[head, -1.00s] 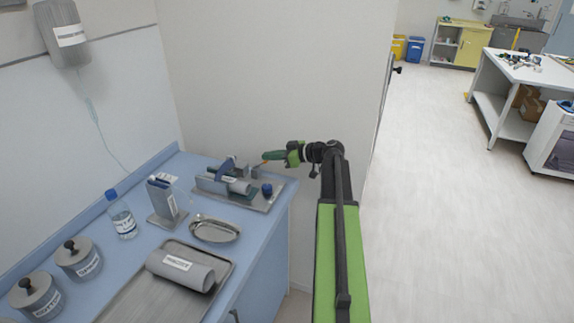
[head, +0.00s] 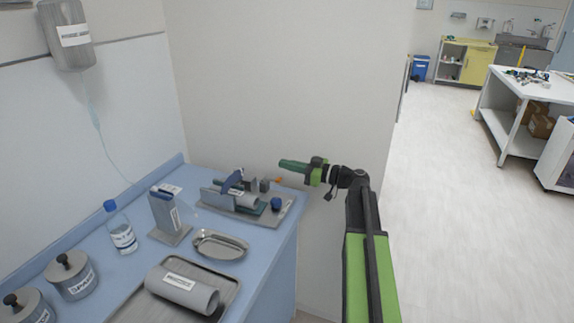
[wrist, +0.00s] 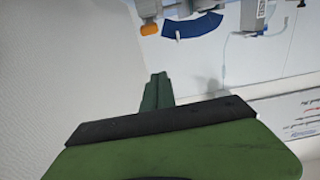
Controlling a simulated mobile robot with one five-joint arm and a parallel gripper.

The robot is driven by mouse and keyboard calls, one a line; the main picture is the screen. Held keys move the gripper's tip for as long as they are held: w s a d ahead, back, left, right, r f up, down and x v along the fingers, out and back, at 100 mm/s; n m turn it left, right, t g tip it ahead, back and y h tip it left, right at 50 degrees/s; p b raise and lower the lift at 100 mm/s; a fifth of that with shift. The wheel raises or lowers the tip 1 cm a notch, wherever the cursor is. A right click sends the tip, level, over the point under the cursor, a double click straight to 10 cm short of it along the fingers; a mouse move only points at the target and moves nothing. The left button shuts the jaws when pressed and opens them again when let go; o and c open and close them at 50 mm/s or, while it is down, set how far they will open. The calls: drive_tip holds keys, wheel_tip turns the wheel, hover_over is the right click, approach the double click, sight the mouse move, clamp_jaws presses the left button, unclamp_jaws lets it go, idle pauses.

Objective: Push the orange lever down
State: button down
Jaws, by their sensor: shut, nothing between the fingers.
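The orange lever (head: 278,181) is a small orange tip at the right end of a grey device (head: 246,198) at the back of the blue counter. In the wrist view the orange lever (wrist: 150,29) is a rounded knob on a grey arm near the top edge. My gripper (head: 282,164) has its green fingers together and empty, above the lever and pointing left. A gap shows between the fingertips and the lever in the head view. In the wrist view my gripper (wrist: 157,88) is below the knob in the picture and apart from it.
A wall stands close behind the device. A blue-capped bottle (head: 121,232), an upright labelled box (head: 166,215), a kidney dish (head: 220,245) and a tray holding a labelled roll (head: 183,288) occupy the counter. Open floor lies to the right.

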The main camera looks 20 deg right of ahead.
drive_tip(key=f+v, duration=0.1)
drive_tip(key=v, duration=0.7)
drive_tip(key=shift+s+d+f+b, duration=0.15)
drive_tip(key=shift+s+d+b, duration=0.05)
drive_tip(key=shift+d+b, duration=0.15)
drive_tip(key=shift+s, duration=0.1)
